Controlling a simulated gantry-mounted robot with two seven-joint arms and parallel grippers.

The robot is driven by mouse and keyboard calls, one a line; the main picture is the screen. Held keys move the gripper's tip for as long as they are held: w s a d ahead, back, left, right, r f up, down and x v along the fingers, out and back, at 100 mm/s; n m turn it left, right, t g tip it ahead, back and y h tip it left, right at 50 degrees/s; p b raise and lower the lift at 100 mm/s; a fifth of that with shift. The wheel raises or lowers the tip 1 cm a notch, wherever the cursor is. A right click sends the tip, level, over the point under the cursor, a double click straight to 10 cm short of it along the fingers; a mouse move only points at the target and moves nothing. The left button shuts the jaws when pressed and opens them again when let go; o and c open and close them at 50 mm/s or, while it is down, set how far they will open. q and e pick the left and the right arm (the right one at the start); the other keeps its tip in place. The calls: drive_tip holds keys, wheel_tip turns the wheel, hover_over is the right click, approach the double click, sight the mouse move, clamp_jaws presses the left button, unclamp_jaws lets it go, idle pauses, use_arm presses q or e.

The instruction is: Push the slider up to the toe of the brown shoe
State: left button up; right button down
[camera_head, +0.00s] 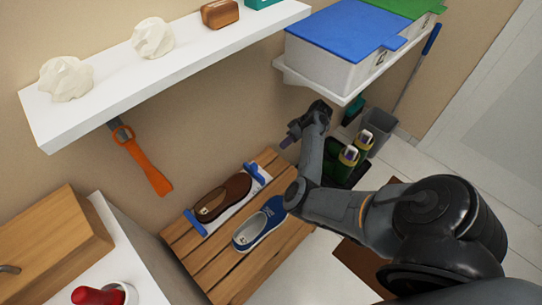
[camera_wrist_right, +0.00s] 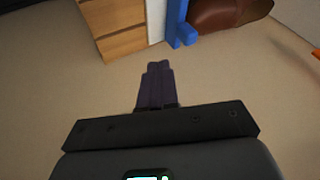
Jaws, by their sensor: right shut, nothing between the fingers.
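The brown shoe (camera_head: 222,197) lies on a white board (camera_head: 229,212) with blue parts at its ends, on the slatted wooden bench. The blue slider (camera_head: 254,173) is at the shoe's toe end. The slider (camera_wrist_right: 182,24) and the brown shoe (camera_wrist_right: 228,15) also show at the top of the right wrist view, very close together; I cannot tell if they touch. My right gripper (camera_head: 287,142) is shut and empty, beyond the slider and apart from it. Its purple fingers (camera_wrist_right: 158,72) point toward the bench side in the wrist view. My left gripper is out of view.
A blue shoe (camera_head: 259,224) lies beside the brown one on the bench (camera_head: 197,262). An orange-handled tool (camera_head: 146,168) hangs on the wall under the white shelf (camera_head: 105,108). Green bottles (camera_head: 356,150) stand right of my right forearm. Storage boxes (camera_head: 335,62) are above.

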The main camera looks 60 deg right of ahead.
sight(254, 171)
use_arm(q)
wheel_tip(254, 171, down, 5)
drive_tip(key=b, duration=0.4)
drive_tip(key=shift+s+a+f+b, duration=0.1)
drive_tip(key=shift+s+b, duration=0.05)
drive_tip(key=shift+b, duration=0.15)
use_arm(e)
drive_tip(key=w+a+f, duration=0.7)
drive_tip(key=shift+f, duration=0.15)
